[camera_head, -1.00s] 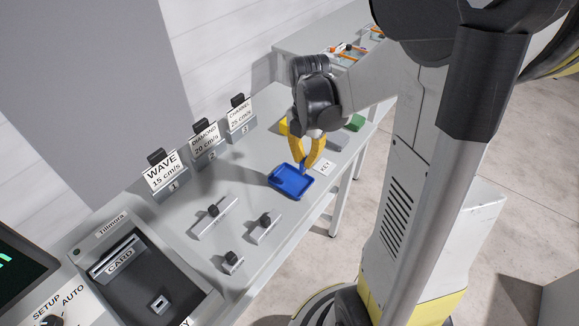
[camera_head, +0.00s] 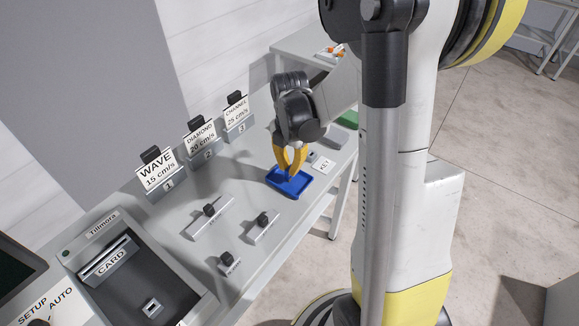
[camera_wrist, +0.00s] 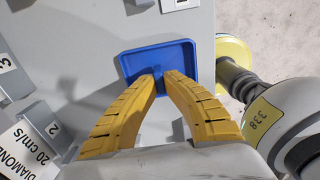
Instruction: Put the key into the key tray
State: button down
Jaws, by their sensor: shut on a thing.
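The blue key tray (camera_head: 301,181) lies flat on the grey table, and the wrist view shows its inside and rim (camera_wrist: 190,47). My gripper (camera_head: 287,171) points down over the left part of the tray. Its yellow fingers come together at the tips and are shut on the key (camera_wrist: 159,82). Only a small bluish piece of the key shows between the fingertips, and it blends with the tray. In the wrist view my gripper (camera_wrist: 162,76) is over the tray's inside. I cannot tell whether the key touches the tray floor.
A label reading KEY (camera_head: 324,164) lies behind the tray. Several black-knobbed blocks stand to the left and front, including one (camera_head: 263,222) near the tray. Sign holders (camera_head: 157,172) line the wall side. A card console (camera_head: 125,275) is at front left.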

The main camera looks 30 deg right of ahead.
jog(key=c, duration=1.6)
grip_release()
notch_tip(320, 180, up, 11)
jog(key=p, duration=0.4)
jog(key=s+a+r+m+t, duration=0.3)
jog(key=s+a+r+m, duration=0.1)
jog(key=m, duration=0.7)
jog(key=s+a+r+m+t, duration=0.4)
jog(key=s+a+r+m, duration=0.1)
jog(key=a+m, duration=0.4)
jog(key=shift+s+a+m, duration=0.25)
jog(key=shift+s+m, duration=0.65)
jog(key=shift+m, duration=0.1)
jog(key=shift+f, duration=0.2)
